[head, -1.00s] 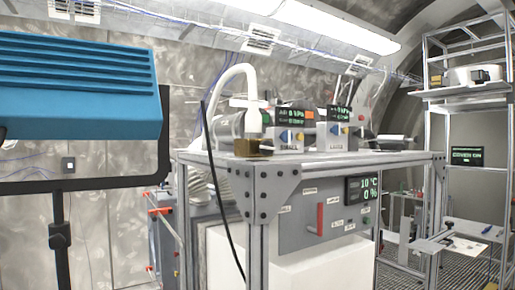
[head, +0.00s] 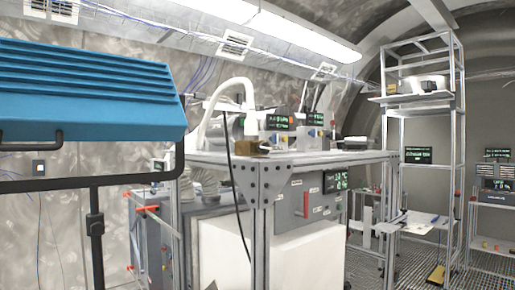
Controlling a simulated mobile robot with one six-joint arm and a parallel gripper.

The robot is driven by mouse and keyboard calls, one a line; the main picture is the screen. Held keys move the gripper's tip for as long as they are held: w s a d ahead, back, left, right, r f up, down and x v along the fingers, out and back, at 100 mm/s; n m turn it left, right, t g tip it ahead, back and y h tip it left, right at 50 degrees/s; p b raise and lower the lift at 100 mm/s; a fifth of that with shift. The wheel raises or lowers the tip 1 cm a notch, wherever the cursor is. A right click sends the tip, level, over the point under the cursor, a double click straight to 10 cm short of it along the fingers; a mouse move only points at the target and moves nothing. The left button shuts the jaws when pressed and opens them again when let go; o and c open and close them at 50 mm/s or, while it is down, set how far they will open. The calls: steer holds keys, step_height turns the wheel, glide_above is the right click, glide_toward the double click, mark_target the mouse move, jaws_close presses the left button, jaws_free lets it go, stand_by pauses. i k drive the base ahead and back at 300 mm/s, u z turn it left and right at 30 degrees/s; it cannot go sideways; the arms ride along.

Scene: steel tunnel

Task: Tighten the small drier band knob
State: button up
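No small band knob can be made out at this distance. A grey panel (head: 290,212) under the steel bench (head: 330,157) carries a red handle (head: 306,203), small labels and a green-lit display (head: 335,181) that seems to show °C and % readings. I cannot tell whether this is the drier. On the bench stand instrument boxes (head: 280,137) with green displays and blue and orange parts, too small to read as knobs. A white hose (head: 212,112) arches down beside a brass-coloured block (head: 250,148). My gripper is not in view.
A blue ribbed lamp-like housing (head: 90,95) on a black stand (head: 95,225) fills the near left. A white box (head: 300,252) sits under the bench. A tall metal rack (head: 460,130) stands at the right, with grated floor (head: 405,265) before it. A black cable hangs by the bench corner.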

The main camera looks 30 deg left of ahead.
mark_target(264, 147)
steer(key=u, duration=1.75)
steer(key=i, duration=0.2)
steer(key=z, duration=0.25)
